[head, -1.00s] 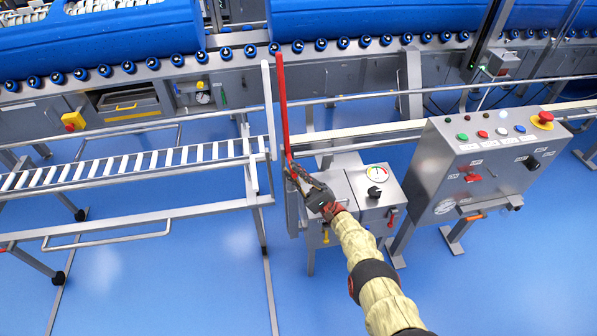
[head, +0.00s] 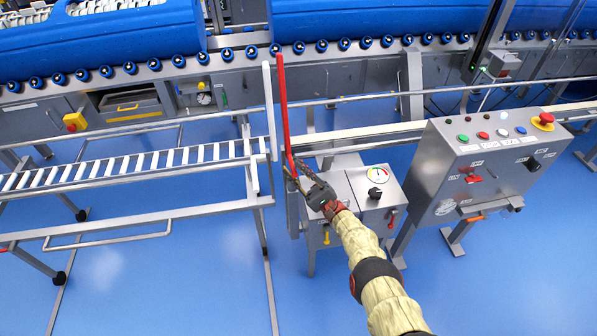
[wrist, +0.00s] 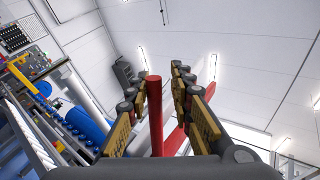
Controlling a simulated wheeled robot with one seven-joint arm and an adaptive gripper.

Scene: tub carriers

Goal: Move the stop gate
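The stop gate (head: 282,100) shows as an upright red bar at the end of the roller track, beside a pale upright post (head: 269,105). My gripper (head: 291,172) is at the lower part of the red bar in the head view. In the wrist view the red bar (wrist: 155,115) stands between the two fingers of my gripper (wrist: 160,85). The fingers are spread, with visible gaps on both sides of the bar. The bar's lower end is hidden behind my gripper in both views.
A roller track (head: 130,165) lies to the left. A grey box with a dial (head: 377,180) stands just right of my gripper, and a control panel (head: 480,165) farther right. A long rail (head: 350,97) runs behind the gate. The blue floor in front is clear.

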